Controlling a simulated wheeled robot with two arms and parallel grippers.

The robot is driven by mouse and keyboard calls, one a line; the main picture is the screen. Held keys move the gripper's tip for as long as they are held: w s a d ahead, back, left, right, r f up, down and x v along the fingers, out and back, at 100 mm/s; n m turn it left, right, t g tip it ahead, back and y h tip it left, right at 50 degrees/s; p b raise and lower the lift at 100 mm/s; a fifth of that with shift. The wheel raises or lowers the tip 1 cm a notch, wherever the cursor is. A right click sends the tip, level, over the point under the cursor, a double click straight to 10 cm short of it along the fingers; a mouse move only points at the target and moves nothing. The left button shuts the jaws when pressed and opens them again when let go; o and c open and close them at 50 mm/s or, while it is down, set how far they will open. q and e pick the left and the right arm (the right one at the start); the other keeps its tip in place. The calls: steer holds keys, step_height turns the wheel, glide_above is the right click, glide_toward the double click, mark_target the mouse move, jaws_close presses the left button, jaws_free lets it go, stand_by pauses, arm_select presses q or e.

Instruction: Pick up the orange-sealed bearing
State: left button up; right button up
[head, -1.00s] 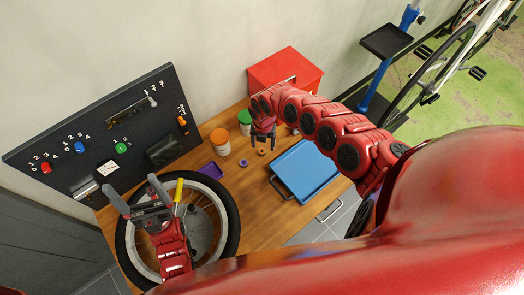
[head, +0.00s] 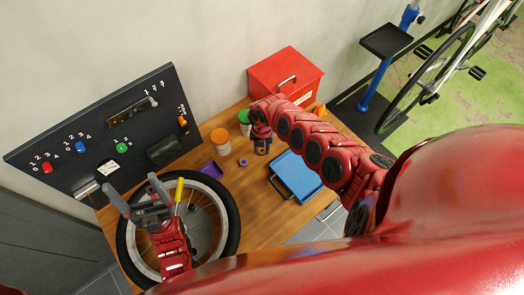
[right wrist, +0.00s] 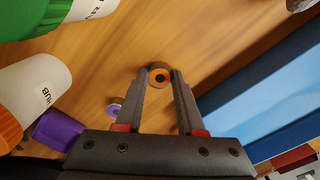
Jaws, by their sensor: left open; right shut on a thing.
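The orange-sealed bearing (right wrist: 160,77) is a small ring with an orange face and dark centre. In the right wrist view it sits between the fingertips of my right gripper (right wrist: 160,74), which is shut on it. In the head view my right gripper (head: 262,149) is over the wooden bench, left of the blue case, and mostly hides the bearing. I cannot tell whether the bearing is clear of the bench top. My left gripper (head: 138,191) is open and empty above the wheel.
A purple-sealed bearing (head: 243,162) lies close by on the bench (head: 250,205). Around it are a purple tray (head: 211,169), an orange-lidded tub (head: 220,140), a green-lidded tub (head: 244,117), a blue case (head: 300,178) and a red toolbox (head: 285,78).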

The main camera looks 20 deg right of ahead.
jaws_close()
steer(key=shift+r, duration=0.1)
